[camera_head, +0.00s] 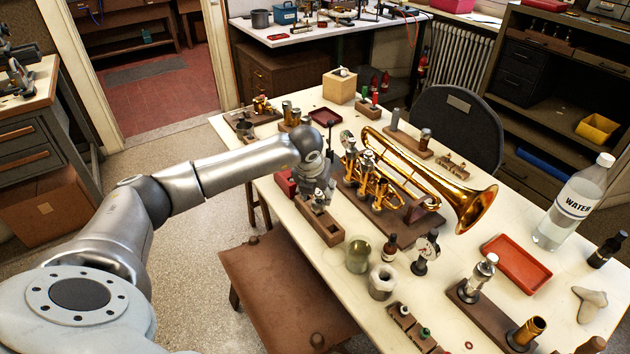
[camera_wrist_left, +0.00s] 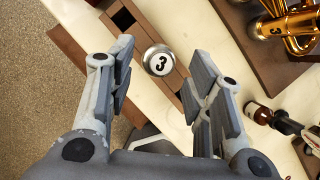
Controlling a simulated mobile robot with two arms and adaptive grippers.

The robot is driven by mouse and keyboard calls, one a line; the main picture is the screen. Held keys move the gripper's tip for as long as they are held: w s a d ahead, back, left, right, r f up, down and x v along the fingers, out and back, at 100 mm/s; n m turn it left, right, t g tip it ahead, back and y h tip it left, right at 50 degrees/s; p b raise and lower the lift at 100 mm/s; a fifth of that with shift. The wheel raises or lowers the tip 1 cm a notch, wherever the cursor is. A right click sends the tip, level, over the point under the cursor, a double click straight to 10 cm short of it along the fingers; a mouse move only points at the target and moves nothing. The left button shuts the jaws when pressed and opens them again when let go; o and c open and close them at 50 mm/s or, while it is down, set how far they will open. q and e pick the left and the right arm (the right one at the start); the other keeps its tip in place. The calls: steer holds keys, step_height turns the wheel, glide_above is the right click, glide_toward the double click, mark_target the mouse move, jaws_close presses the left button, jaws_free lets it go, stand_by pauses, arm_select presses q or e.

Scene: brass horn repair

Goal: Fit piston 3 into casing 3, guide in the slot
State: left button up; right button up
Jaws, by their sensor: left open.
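Piston 3 (camera_wrist_left: 158,60), with a round silver cap marked 3, shows end-on in the left wrist view. It stands in a slotted wooden rack (camera_head: 320,227). My left gripper (camera_wrist_left: 158,85) is open and pointed down over the rack, with one finger on each side of the piston and visible gaps between. In the head view the gripper (camera_head: 318,198) hides most of the piston. The brass horn (camera_head: 420,180) lies on a wooden stand to the right. Casing 3 (camera_wrist_left: 275,28), marked 3, is partly visible at the wrist view's upper right. My right gripper is not in view.
A glass jar (camera_head: 358,254), a small brown bottle (camera_head: 390,249) and a dial gauge (camera_head: 427,250) stand right of the rack. A red tray (camera_head: 517,262) and a water bottle (camera_head: 575,200) are farther right. A brown bench seat (camera_head: 280,290) is below the table edge.

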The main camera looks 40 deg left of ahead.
arm_select(q)
steer(key=shift+x, duration=0.8)
steer(key=shift+c, duration=0.5)
jaws_close()
steer(key=shift+r+p, duration=0.85)
steer(key=shift+r, duration=0.6)
step_height(320, 180, up, 7)
steer(key=p, duration=0.3)
steer(key=shift+p, duration=0.4)
steer(key=shift+d+r, duration=0.1)
steer(key=shift+r, duration=0.1)
